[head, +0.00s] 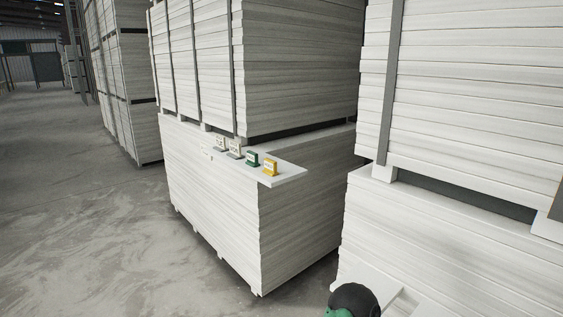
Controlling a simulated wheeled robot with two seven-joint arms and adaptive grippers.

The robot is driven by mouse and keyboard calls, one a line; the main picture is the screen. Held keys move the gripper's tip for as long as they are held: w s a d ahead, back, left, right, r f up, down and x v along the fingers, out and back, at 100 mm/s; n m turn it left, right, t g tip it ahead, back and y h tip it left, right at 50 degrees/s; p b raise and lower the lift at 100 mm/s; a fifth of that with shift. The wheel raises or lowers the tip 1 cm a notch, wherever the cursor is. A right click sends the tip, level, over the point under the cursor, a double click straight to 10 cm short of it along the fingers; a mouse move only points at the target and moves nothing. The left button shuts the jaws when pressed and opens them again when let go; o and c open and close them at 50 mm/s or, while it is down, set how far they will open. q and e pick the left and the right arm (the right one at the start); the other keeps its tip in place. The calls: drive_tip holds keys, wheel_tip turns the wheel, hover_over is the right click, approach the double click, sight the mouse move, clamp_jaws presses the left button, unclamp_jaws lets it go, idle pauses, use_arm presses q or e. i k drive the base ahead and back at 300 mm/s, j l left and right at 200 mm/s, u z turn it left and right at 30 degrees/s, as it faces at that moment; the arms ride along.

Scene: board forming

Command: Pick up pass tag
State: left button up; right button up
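Several small upright tags stand in a row on a white board ledge (290,176) at the front of the middle stack. A green tag (252,160) stands second from the right, with a yellow tag (270,168) to its right near the ledge's front corner. Two whitish-grey tags, one nearer (234,149) and one farther (220,144), stand to the left of the green one. Their lettering is too small to read, so I cannot tell from it which is the pass tag.
The ledge tops a tall lower stack of white boards (215,200), with a strapped stack (290,70) above and behind. Another board stack (460,90) stands close on the right. Open concrete floor (80,220) lies to the left.

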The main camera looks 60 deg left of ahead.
sight(252, 157)
drive_tip(key=u, duration=2.1)
drive_tip(key=i+j, duration=0.6)
drive_tip(key=i, duration=0.15)
drive_tip(key=l+z, duration=0.05)
